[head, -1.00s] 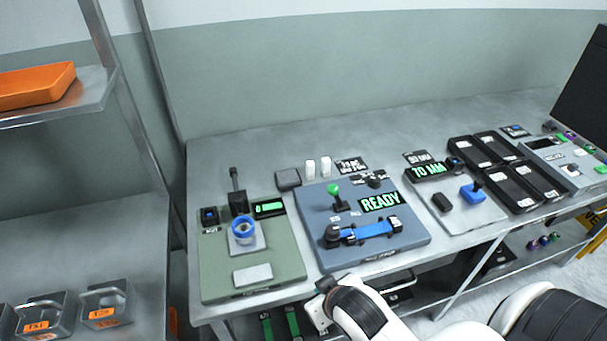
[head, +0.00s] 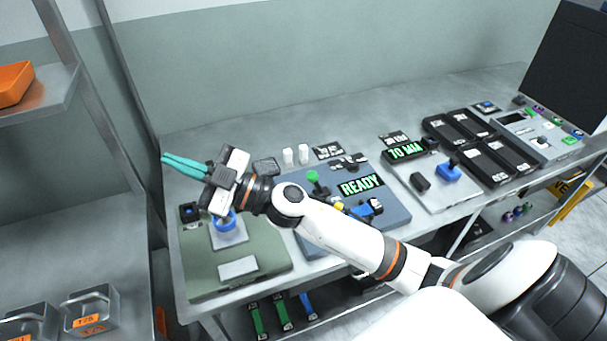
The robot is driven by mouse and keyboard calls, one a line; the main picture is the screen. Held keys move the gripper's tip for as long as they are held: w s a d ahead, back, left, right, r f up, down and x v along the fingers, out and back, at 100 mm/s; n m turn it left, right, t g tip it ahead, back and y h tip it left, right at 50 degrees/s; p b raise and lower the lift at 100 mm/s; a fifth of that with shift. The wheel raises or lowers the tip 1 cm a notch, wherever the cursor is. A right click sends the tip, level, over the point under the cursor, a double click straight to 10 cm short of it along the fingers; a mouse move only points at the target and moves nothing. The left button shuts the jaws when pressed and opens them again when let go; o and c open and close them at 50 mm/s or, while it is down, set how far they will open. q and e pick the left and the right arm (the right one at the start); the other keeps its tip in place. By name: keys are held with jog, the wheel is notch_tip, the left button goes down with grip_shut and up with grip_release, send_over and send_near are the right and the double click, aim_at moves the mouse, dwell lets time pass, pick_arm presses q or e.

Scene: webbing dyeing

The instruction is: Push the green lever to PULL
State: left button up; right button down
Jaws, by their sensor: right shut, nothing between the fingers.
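The green lever (head: 313,177) has a round green knob on a dark stem. It stands on the blue-grey station (head: 395,204), left of the green READY display (head: 361,186). The small labels by the lever are too small or hidden to read. My right gripper (head: 166,165) has teal fingers, shut and empty. It is raised over the back of the green-grey station, left of the lever and apart from it. My right forearm passes in front of the blue-grey station and hides much of its front and part of the blue strap (head: 366,209). My left gripper is not in view.
The green-grey station (head: 200,275) holds a blue ring (head: 224,221). Two white bottles (head: 303,154) stand behind the lever. A blue joystick (head: 448,172) and black trays (head: 512,152) are to the right. The table's back strip (head: 350,120) is clear.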

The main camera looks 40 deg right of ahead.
jog(key=d+f+n+g+h, duration=0.3)
jog(key=f+n+g+h, duration=0.2)
jog(key=f+n+g, duration=0.65)
jog(key=d+r+m+g+h, duration=0.1)
jog(key=d+m+h, duration=0.3)
jog(key=d, duration=0.6)
jog(key=w+d+r+m+g+h, duration=0.1)
jog(key=d+m+g+h, duration=0.2)
jog(key=d, duration=0.7)
jog(key=shift+r+m+g+h, duration=0.4)
jog(key=shift+m+h, duration=0.35)
jog(key=shift+h, duration=0.25)
